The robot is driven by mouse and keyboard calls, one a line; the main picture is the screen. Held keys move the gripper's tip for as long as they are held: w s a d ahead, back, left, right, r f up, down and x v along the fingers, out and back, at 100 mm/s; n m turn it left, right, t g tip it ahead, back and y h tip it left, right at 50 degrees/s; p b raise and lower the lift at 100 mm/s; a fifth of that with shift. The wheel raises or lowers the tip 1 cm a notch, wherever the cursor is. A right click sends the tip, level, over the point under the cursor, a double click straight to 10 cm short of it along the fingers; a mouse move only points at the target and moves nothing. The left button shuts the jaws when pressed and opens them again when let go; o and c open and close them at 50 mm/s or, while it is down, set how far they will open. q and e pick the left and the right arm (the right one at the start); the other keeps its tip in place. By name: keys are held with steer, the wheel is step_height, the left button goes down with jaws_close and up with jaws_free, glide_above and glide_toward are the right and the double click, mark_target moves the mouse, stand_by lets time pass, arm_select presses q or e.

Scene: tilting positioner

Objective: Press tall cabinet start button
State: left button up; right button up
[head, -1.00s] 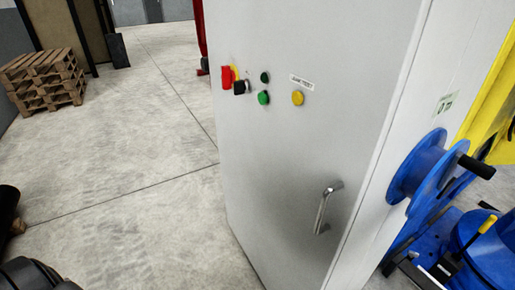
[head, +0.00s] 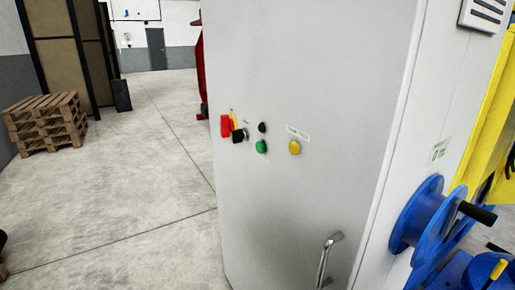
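The tall grey cabinet (head: 310,200) fills the middle of the head view, close in front of me. Its door carries a group of controls: a green button (head: 261,146), a dark button (head: 262,127) just above it, a yellow button (head: 294,148) to the right under a small white label (head: 298,132), and a red part (head: 225,126) with a black knob (head: 238,136) at the left. The label text is too small to read. Neither of my grippers is in view.
A metal door handle (head: 327,260) sticks out low on the cabinet. A blue reel (head: 428,220) with a black crank stands out at the right side. Stacked wooden pallets (head: 45,122) are at the far left. The floor left of the cabinet is clear.

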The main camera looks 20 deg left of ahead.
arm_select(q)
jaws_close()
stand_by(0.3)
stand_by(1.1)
